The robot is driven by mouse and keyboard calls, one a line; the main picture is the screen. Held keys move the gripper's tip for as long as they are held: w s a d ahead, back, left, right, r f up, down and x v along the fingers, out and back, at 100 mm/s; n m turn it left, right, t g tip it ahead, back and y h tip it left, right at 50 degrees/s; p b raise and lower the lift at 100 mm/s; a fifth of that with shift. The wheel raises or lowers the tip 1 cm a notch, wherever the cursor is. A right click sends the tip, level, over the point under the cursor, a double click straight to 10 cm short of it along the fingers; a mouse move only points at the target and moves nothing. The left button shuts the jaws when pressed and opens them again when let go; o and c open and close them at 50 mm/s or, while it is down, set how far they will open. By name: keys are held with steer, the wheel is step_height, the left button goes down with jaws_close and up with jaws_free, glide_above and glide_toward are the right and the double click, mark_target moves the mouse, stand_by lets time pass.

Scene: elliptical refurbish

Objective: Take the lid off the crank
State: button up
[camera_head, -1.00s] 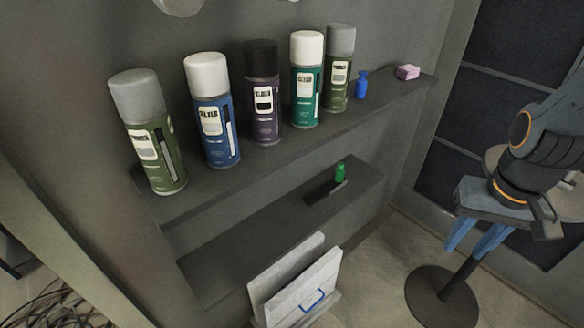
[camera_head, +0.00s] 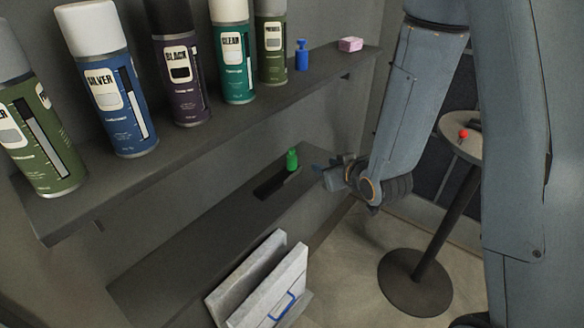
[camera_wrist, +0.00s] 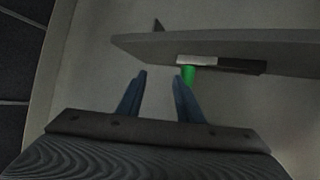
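I cannot make out a crank or its lid for certain in either view. My gripper (camera_head: 324,174) is at the right end of the lower shelf, just right of a small green bottle (camera_head: 292,160). In the wrist view its two blue fingers (camera_wrist: 160,80) are spread apart with nothing between them. The green bottle (camera_wrist: 189,76) shows beside the right finger's tip, partly hidden by it. A flat dark object (camera_head: 272,185) lies beside the bottle; in the wrist view it looks part silver, part black (camera_wrist: 225,64).
Several spray cans (camera_head: 180,75), a blue bottle (camera_head: 302,56) and a pink block (camera_head: 350,44) stand on the upper shelf (camera_head: 150,160). Pale panels (camera_head: 265,285) lean below the lower shelf (camera_head: 180,240). A round stand (camera_head: 478,142) bearing a red-tipped item (camera_head: 463,134) is at the right.

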mark_target(292, 156)
steer(key=a+t+y+b, duration=0.1)
steer(key=a+f+t+y+b, duration=0.1)
steer(key=a, duration=0.1)
steer(key=w+a+f+n+y+b, duration=0.1)
steer(key=shift+a+f+t, duration=0.15)
steer(key=shift+a+t, duration=0.25)
steer(key=shift+s+a+r+t+y+b, duration=0.15)
steer(key=shift+a+t+y+b, duration=0.1)
steer(key=shift+a+y, duration=0.15)
steer(key=shift+s+a+r+t+y+b, duration=0.1)
steer(key=shift+a+t+y+b, duration=0.15)
steer(key=shift+y, duration=0.25)
steer(key=shift+w+a+r, duration=0.15)
steer(key=shift+w+a, duration=0.05)
steer(key=shift+w, duration=0.1)
steer(key=x, duration=0.5)
steer(key=shift+p, duration=0.35)
steer(key=shift+p+x, duration=0.35)
steer(key=shift+x, duration=2.7)
steer(key=shift+d, duration=0.1)
steer(key=c, duration=0.8)
